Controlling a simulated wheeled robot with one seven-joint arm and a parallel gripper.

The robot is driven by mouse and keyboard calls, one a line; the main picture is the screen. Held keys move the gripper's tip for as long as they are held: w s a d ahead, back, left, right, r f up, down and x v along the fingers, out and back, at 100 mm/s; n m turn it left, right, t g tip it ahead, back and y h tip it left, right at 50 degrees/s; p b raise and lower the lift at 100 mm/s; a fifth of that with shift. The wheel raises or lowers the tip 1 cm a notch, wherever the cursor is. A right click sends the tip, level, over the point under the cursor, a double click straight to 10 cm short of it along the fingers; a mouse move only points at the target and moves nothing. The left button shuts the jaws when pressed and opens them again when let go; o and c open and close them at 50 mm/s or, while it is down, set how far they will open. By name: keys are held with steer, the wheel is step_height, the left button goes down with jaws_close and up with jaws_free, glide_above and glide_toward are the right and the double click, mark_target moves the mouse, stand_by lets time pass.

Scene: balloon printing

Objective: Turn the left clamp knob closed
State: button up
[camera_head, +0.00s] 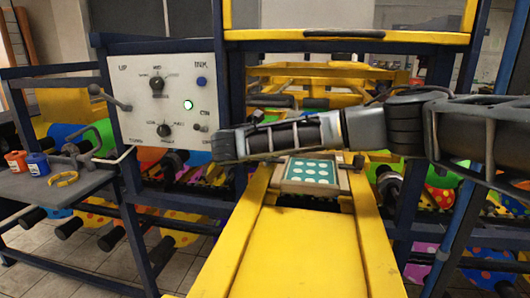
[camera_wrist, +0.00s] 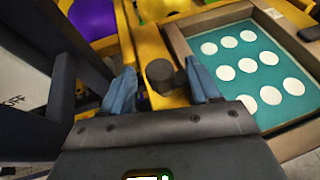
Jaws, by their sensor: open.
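The left clamp knob (camera_wrist: 162,74), a dark round cylinder, stands beside the tray's left edge in the wrist view. My gripper (camera_wrist: 160,82) is open, with one blue finger on each side of the knob. A gap shows between the knob and each finger, clearer on the right; I cannot tell if either finger touches it. The framed tray (camera_head: 312,174) holds a teal plate with white dots, also large at the right of the wrist view (camera_wrist: 250,65). In the head view my arm crosses above the tray from the right and hides the left knob.
A dark knob (camera_head: 358,161) stands at the tray's right side. A white control panel (camera_head: 165,100) with dials and levers is at the left. A grey side table (camera_head: 50,185) holds orange and blue ink bottles. A yellow platform (camera_head: 290,255) extends toward me, bare.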

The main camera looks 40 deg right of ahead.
steer(key=b+v, duration=0.1)
steer(key=v, duration=0.5)
steer(key=shift+a, duration=0.1)
steer(key=shift+s+a+r, duration=0.2)
steer(key=shift+s+a, duration=0.05)
steer(key=shift+a, duration=0.15)
